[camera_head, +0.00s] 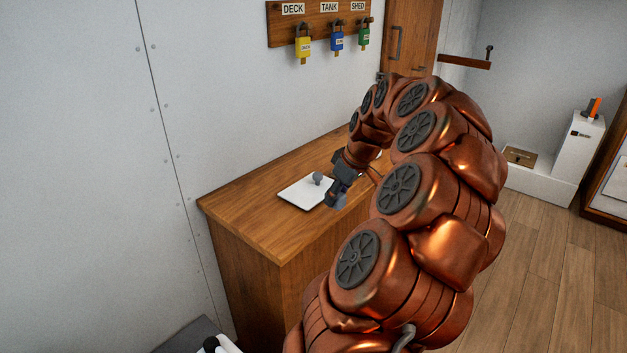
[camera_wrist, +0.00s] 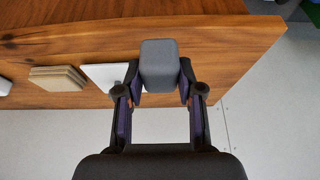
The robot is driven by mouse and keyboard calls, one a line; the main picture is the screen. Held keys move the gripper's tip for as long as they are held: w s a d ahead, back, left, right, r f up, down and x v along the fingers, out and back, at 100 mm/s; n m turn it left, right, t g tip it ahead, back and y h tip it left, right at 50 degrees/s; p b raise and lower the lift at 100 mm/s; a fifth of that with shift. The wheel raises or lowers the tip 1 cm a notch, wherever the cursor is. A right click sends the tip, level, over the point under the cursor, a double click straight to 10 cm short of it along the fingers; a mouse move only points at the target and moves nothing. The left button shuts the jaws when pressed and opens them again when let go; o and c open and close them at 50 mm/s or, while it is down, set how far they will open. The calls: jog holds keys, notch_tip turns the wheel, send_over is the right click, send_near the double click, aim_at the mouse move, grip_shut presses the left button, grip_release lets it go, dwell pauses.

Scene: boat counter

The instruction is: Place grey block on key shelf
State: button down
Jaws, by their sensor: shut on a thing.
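The grey block (camera_wrist: 158,62) is a smooth block with rounded edges. In the wrist view it sits between the two fingertips of my gripper (camera_wrist: 158,88), which is shut on it. In the head view my gripper (camera_head: 338,192) is over the wooden counter, beside the right edge of a white board; the block is hard to make out there. A small wooden shelf (camera_head: 463,62) sticks out at the upper right, with a dark upright piece at its right end. A wooden key board (camera_head: 285,30) labelled DECK, TANK and SHED hangs on the wall. I cannot tell which is the key shelf.
The white board (camera_head: 300,194) lies on the counter (camera_head: 250,212) with a small grey knob-like thing (camera_head: 318,177) on it. Yellow, blue and green padlocks hang from the key board. A tan stack (camera_wrist: 57,78) shows in the wrist view. My arm hides the counter's right part.

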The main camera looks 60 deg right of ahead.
jog(key=w+a, duration=0.2)
jog(key=w, duration=0.2)
jog(key=w+a+f+p, duration=0.1)
jog(key=w+a, duration=0.2)
jog(key=w, duration=0.1)
jog(key=w+a+p, duration=0.1)
jog(key=w+a, duration=0.2)
jog(key=w, duration=0.1)
jog(key=shift+f, duration=0.15)
jog(key=shift+w+a+f+p, duration=0.1)
jog(key=shift+f+p, duration=0.1)
jog(key=shift+f, duration=0.4)
jog(key=shift+w+d+f+p, duration=0.1)
jog(key=shift+f+p, duration=0.15)
jog(key=shift+f, duration=0.35)
jog(key=shift+w+a+f+p, duration=0.1)
jog(key=shift+f+p, duration=0.1)
jog(key=shift+f, duration=0.4)
jog(key=shift+f, duration=0.15)
jog(key=c, duration=0.7)
grip_release()
